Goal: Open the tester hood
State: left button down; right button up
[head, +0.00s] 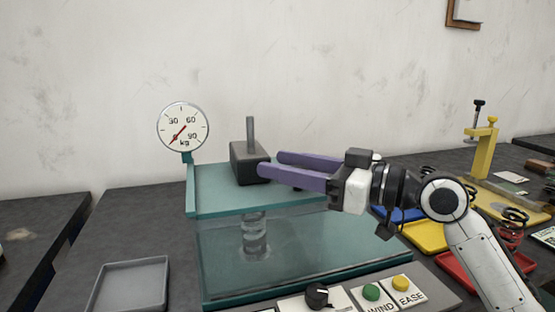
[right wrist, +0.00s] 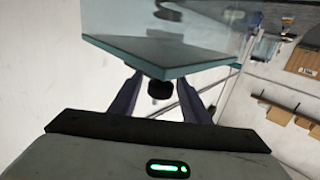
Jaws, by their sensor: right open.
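The tester (head: 300,270) is a teal bench unit with a clear box-like hood (head: 300,235) and a teal top plate (head: 215,200). A coil spring (head: 254,236) shows through the clear part. A dark block with an upright rod (head: 248,162) sits at the top. My right gripper (head: 270,165) reaches in from the right with its purple fingers apart, above the top plate and close to the block. In the right wrist view, a black knob (right wrist: 160,88) on the hood's teal edge (right wrist: 165,73) shows between the open fingers. Contact cannot be told. My left gripper is not seen.
A round dial gauge (head: 183,128) stands at the tester's back left. A grey tray (head: 128,284) lies to the left. A knob and buttons (head: 371,292) are at the front. Blue, yellow (head: 427,236) and red trays and a yellow press (head: 484,150) stand on the right.

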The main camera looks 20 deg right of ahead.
jog(key=shift+x, duration=0.8)
jog(key=shift+s+d+r, duration=0.1)
jog(key=shift+s+d, duration=0.05)
grip_shut()
